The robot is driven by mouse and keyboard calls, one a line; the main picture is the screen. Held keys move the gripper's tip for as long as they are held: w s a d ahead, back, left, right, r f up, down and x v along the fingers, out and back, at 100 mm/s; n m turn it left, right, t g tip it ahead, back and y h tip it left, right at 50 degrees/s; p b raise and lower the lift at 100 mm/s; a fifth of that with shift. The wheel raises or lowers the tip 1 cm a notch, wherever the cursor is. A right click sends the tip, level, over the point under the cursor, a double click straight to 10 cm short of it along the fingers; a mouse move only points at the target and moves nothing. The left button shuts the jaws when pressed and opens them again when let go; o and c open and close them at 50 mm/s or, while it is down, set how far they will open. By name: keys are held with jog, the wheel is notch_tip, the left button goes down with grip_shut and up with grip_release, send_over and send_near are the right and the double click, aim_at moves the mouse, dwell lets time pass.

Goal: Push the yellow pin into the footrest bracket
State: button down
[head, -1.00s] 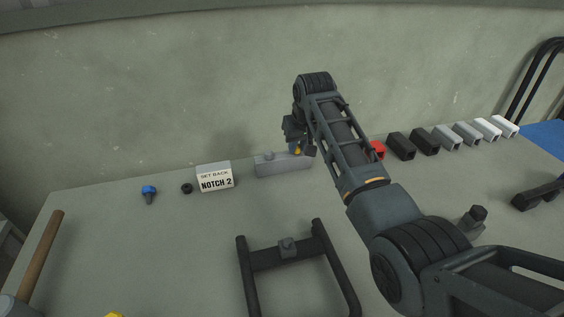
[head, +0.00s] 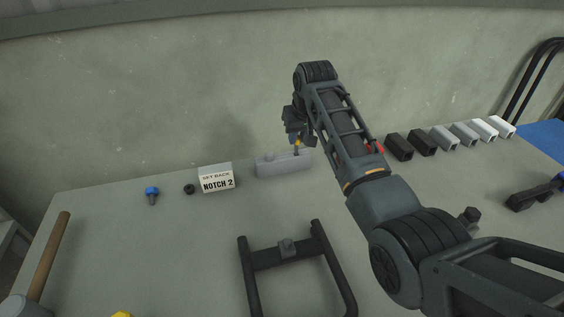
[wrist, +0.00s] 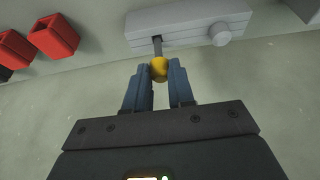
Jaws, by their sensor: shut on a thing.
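My gripper (head: 296,141) is at the back of the table, above the right end of a long grey block (head: 270,164). It is shut on the yellow pin (head: 297,145), gripping its yellow head with the grey shaft pointing down. In the wrist view the pin's round head (wrist: 159,69) sits between my gripper's blue fingertips (wrist: 159,74). The shaft reaches a dark opening in the grey block (wrist: 187,24); I cannot tell whether its tip is still inside. A black U-shaped frame (head: 252,283), likely the footrest, lies nearer, with a small grey bracket (head: 287,247) on its crossbar.
A "NOTCH 2" card (head: 216,179), a black ring (head: 189,188) and a blue-headed bolt (head: 152,194) stand left of the block. Several square tubes (head: 445,138) line the back right. A wooden-handled mallet (head: 50,255) lies left. A yellow object (head: 121,314) shows at the front edge.

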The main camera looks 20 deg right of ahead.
aim_at(298, 139)
jog(key=shift+r, duration=1.85)
jog(key=shift+f, duration=0.1)
